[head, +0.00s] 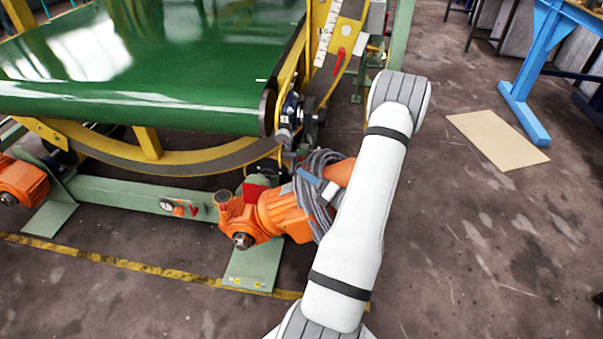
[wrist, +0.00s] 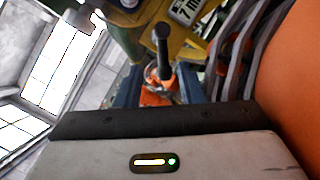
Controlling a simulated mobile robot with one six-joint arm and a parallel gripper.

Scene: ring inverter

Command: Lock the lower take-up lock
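In the wrist view, my gripper (wrist: 160,86) has its two dark blue-grey fingers apart. A dark lever with a rounded black end (wrist: 161,42) stands between and beyond the fingertips, with orange parts behind it; I cannot tell whether it touches a finger. I cannot tell for sure which part is the lower take-up lock. In the head view, a red handle (head: 339,62) sits on the yellow frame right of the green belt, and a small red lever (head: 194,210) is beside a round gauge on the green beam. My gripper is hidden in the head view.
The green belt (head: 150,70) and its yellow curved frame (head: 190,160) fill the left. An orange motor (head: 265,213) with grey coiled cables (head: 315,195) stands close to my arm. A large orange surface (wrist: 292,90) is near the gripper's right.

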